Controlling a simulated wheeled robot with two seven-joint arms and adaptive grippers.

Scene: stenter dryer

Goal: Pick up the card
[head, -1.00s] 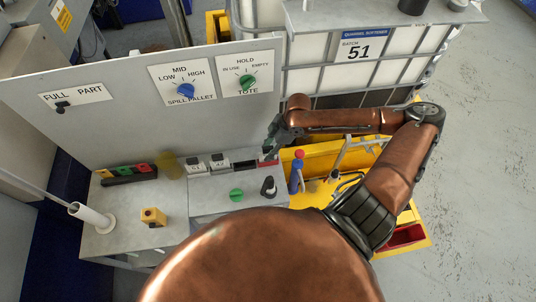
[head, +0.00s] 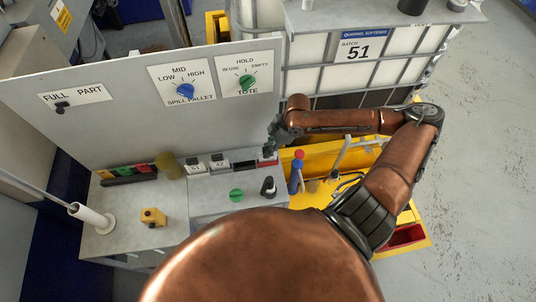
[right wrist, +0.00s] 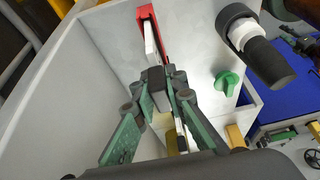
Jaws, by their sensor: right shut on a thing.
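My right gripper (right wrist: 157,78) is shut on a thin white piece, which I take to be the card (right wrist: 151,42). The card shows nearly edge-on at the fingertips, beside a red piece (right wrist: 145,14) on the grey console. I cannot tell whether the card is clear of the red piece. In the head view my right gripper (head: 270,150) points down at the back right of the console top (head: 215,203), close to the upright panel. The card is too small there to make out clearly. My left gripper is not in view.
The upright panel (head: 120,118) stands just behind the console. A green knob (head: 236,195) and a black-handled control (head: 268,187) sit in front of the gripper. Small labelled boxes (head: 219,163) line the panel foot. A yellow spill pallet (head: 325,158) is at right.

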